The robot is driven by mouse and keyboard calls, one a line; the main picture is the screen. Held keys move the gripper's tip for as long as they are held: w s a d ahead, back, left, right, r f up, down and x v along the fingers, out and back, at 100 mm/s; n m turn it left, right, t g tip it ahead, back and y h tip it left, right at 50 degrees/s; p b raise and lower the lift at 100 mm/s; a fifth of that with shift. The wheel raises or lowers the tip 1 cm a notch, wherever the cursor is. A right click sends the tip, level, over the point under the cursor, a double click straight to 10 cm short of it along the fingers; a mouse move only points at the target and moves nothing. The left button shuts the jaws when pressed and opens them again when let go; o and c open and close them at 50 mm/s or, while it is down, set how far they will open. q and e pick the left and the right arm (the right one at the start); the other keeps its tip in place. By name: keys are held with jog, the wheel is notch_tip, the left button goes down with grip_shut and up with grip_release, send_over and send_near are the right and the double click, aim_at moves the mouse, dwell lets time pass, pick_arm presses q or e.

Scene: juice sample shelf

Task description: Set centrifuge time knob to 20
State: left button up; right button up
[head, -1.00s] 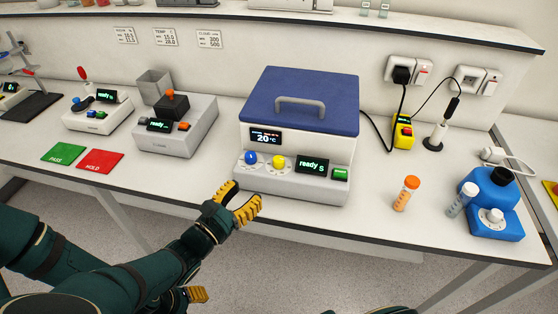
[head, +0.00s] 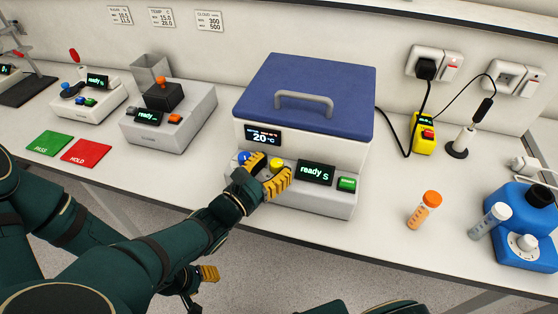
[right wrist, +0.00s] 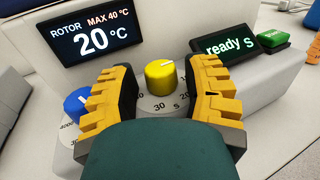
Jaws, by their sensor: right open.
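The centrifuge (head: 240,150) is a white box with a blue lid (head: 310,80) that is closed. Its yellow knob (head: 276,164) sits on the front panel, beside a blue knob (head: 243,157). In the right wrist view the yellow knob (right wrist: 165,76) stands between the yellow fingers of my right gripper (right wrist: 168,95), which are open around it, with gaps on both sides. Dial marks including 30 and 20 show around its base. My right gripper (head: 266,174) also shows in the head view at the panel. My left gripper (head: 209,273) is low, below the bench edge, mostly hidden by my right arm.
A ready display (head: 316,173) and a green button (head: 347,184) sit right of the knobs. An orange-capped tube (head: 424,210), a second tube (head: 489,220) and a blue device (head: 520,220) stand to the right. Bench space in front of the centrifuge is narrow.

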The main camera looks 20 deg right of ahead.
jog(key=shift+w+d, duration=0.15)
jog(key=shift+d, duration=0.1)
grip_shut()
jog(key=shift+r+g+p, duration=0.25)
jog(key=shift+g+p, duration=0.05)
jog(key=shift+p, duration=0.35)
jog(key=shift+f+m+g+h+p, duration=0.1)
jog(key=shift+m+g+h+p, duration=0.5)
jog(key=shift+m+g+p, duration=0.1)
